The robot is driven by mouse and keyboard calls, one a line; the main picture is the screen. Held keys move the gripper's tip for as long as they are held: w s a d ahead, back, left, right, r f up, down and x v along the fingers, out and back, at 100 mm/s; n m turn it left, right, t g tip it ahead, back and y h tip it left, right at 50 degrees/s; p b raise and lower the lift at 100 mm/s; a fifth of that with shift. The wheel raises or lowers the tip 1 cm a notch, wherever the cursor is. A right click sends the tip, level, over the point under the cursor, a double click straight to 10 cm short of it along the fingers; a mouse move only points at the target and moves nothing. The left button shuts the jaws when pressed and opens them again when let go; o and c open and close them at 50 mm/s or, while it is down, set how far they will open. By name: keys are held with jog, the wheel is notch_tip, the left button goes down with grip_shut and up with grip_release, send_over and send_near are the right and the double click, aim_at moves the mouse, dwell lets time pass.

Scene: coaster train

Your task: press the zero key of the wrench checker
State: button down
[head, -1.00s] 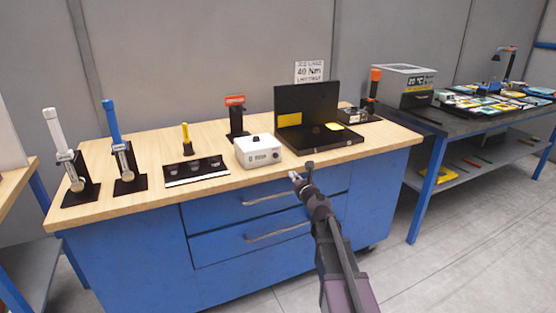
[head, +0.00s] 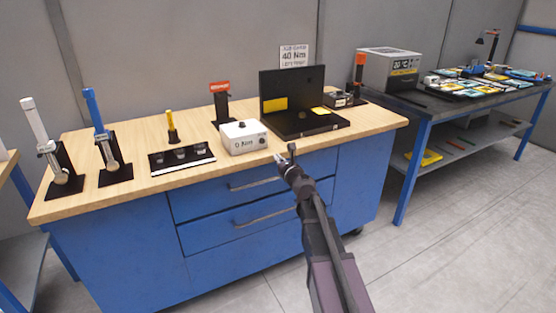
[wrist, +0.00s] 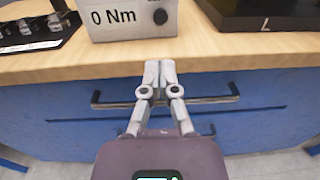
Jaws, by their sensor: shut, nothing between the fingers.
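The wrench checker is a white box (head: 240,147) on the wooden bench top, reading "0 Nm" on its front. A small dark part sits on its top, and a round dark knob or key (head: 263,139) is at the front's right; no zero label is readable. In the wrist view the box's lower front (wrist: 114,22) and the round dark key (wrist: 160,16) show at the top, its upper part cut off. My gripper (head: 285,156) is shut and empty, in front of the bench edge, right of and nearer than the checker. In the wrist view its tips (wrist: 158,68) appear below the key, apart from it.
A black open case (head: 310,123) stands right of the checker. A black tray with sockets (head: 182,160) lies to its left. Blue and white-handled wrenches (head: 95,115) stand further left. Blue drawers with handles (head: 258,183) are below the bench edge. Bare wood lies before the checker.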

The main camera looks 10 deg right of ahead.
aim_at(262, 141)
jog(key=x, duration=1.1)
jog(key=shift+w+a, duration=0.1)
jog(key=shift+w, duration=0.3)
jog(key=shift+w+a, duration=0.15)
jog(key=shift+w, duration=0.5)
jog(key=shift+w+a+r, duration=0.1)
jog(key=shift+w+r, duration=0.1)
jog(key=shift+w, duration=0.2)
jog(key=v, duration=1.5)
